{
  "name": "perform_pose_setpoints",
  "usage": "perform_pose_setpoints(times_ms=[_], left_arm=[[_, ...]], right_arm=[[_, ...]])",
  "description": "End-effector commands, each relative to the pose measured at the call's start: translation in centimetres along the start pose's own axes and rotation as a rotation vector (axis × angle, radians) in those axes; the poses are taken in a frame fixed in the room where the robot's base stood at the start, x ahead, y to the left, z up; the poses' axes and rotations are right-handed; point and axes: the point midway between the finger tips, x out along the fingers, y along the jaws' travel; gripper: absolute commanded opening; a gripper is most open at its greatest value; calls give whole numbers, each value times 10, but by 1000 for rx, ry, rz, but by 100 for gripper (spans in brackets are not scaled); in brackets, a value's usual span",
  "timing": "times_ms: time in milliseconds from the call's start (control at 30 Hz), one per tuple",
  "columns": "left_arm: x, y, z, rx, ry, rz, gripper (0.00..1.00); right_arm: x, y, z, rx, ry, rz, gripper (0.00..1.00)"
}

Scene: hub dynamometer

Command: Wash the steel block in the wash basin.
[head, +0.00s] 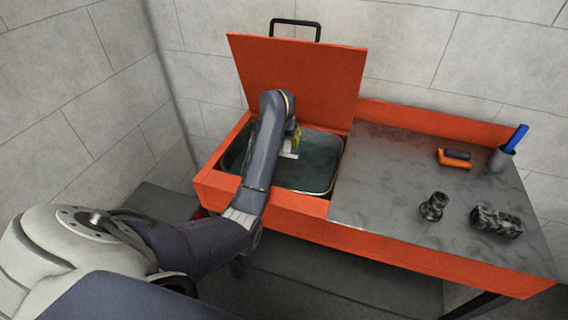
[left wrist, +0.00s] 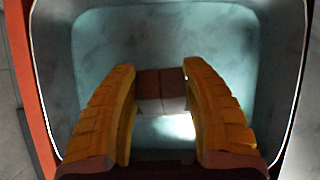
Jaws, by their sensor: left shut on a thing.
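The wash basin (head: 318,177) is set in the left part of the orange bench, with its lid (head: 300,80) raised. My left gripper (head: 291,146) reaches into the basin opening. The block is over the pale blue basin interior. I cannot tell if it touches water or the basin floor. In the head view the arm and fingers mostly hide it. My right gripper is not in view.
On the grey top right of the basin are a dark round metal part (head: 433,207), a dark speckled block (head: 497,221), an orange-and-black tool (head: 454,158) and a grey cup (head: 501,158) with a blue handle. The lid stands upright behind the basin.

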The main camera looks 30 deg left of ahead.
Motion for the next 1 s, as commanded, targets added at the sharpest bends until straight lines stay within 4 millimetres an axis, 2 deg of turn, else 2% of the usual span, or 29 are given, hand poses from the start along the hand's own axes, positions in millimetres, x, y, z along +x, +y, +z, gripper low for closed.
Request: perform_pose_setpoints(times_ms=[700,1000], left_arm=[[-41,1,22,-1,-5,0,0],[-53,0,28,-1,-4,0,0]], right_arm=[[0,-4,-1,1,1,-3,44],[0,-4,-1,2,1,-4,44]])
